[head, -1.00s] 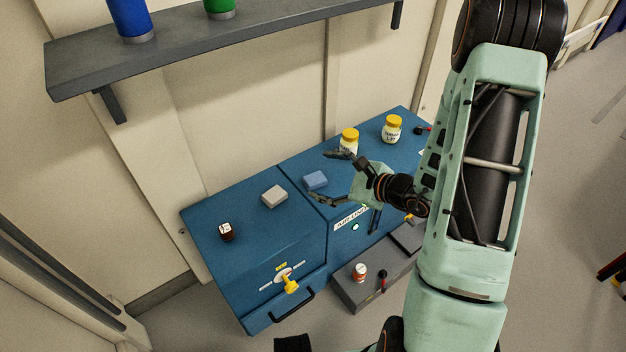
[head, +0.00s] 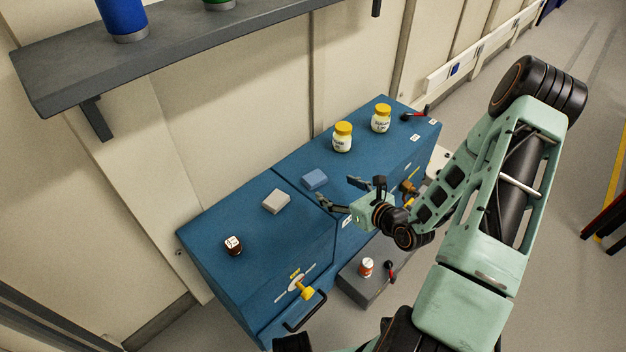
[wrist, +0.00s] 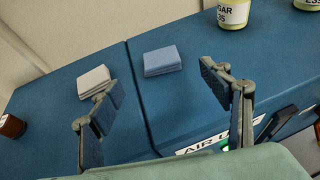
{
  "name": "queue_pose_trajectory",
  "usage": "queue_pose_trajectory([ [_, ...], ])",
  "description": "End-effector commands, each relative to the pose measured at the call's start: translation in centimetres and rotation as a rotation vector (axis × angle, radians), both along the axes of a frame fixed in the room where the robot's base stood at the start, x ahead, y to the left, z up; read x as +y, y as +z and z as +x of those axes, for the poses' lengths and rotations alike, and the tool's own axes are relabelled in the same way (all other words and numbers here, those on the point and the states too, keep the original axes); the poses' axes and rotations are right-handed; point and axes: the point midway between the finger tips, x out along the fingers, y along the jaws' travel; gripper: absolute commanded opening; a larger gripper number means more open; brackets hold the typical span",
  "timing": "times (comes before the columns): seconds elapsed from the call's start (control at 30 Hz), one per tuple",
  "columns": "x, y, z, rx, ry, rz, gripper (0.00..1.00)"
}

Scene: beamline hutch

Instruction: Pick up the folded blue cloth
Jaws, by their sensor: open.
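The folded blue cloth (head: 314,179) lies on the blue cabinet top (head: 385,150), just right of the seam between the two cabinets. In the wrist view the cloth (wrist: 162,61) shows as a flat stack, ahead of and between the two fingers. My gripper (head: 341,194) is open and empty, at the front edge of the cabinets, to the right of and nearer than the cloth. In the wrist view my gripper (wrist: 165,95) has its fingers spread wide, and nothing touches the cloth.
A folded grey cloth (head: 276,201) lies left of the blue one, with a small brown jar (head: 233,245) beyond it. Two yellow-lidded jars (head: 342,138) (head: 381,118) stand to the right. A grey shelf (head: 190,55) hangs above. A lower grey box (head: 358,286) stands in front.

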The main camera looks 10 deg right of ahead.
Motion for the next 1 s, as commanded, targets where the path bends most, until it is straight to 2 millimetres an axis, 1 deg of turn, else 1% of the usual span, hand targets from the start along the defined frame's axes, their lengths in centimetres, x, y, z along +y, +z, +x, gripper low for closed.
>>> queue_pose_trajectory([
  [0.23, 1.6, -1.7, 3.2, -0.001, 0.003, 0.001, 0.71],
  [0.3, 2.0, -2.0, 3.8, 0.000, 0.003, 0.001, 0.71],
  [0.47, 2.4, -2.5, 4.7, 0.000, 0.003, 0.001, 0.71],
  [0.6, 3.2, -3.7, 6.3, -0.001, 0.003, 0.001, 0.71],
  [0.73, 3.9, -4.3, 7.8, -0.001, 0.004, 0.000, 0.71],
  [0.83, 4.2, -4.5, 8.4, -0.001, 0.003, 0.001, 0.71],
  [1.0, 4.2, -4.4, 8.5, 0.001, 0.002, 0.000, 0.71],
])
